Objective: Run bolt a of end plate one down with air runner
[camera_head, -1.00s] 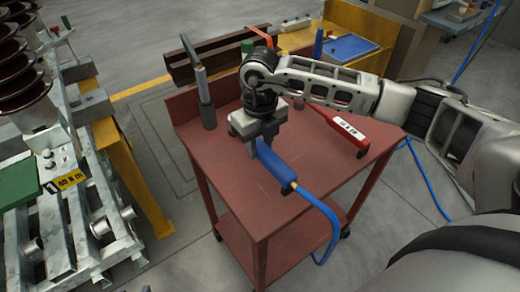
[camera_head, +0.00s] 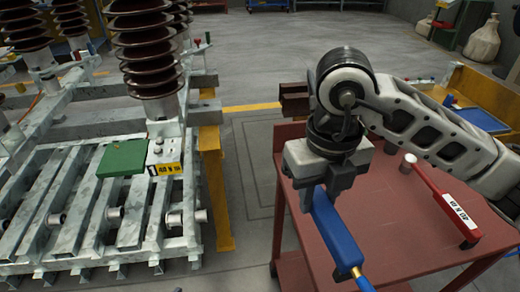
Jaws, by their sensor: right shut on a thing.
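My right gripper (camera_head: 322,190) is shut on the blue air runner (camera_head: 336,236) and holds it over the left edge of the red cart. The runner slants down to the right, with a brass fitting at its lower end. A grey end plate (camera_head: 166,150) with a yellow label (camera_head: 166,169) sits on the steel frame, at the foot of a brown ribbed insulator (camera_head: 148,50). It stands left of the gripper, well apart from it. Small bolt heads show on the plate, but I cannot tell which is bolt a. My left gripper is out of view.
The red cart (camera_head: 390,225) carries a red torque wrench (camera_head: 445,205) with a white label. A green box (camera_head: 122,158) lies beside the end plate on the slatted steel frame (camera_head: 65,205). A yellow post (camera_head: 215,190) stands between frame and cart, with clear floor beside it.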

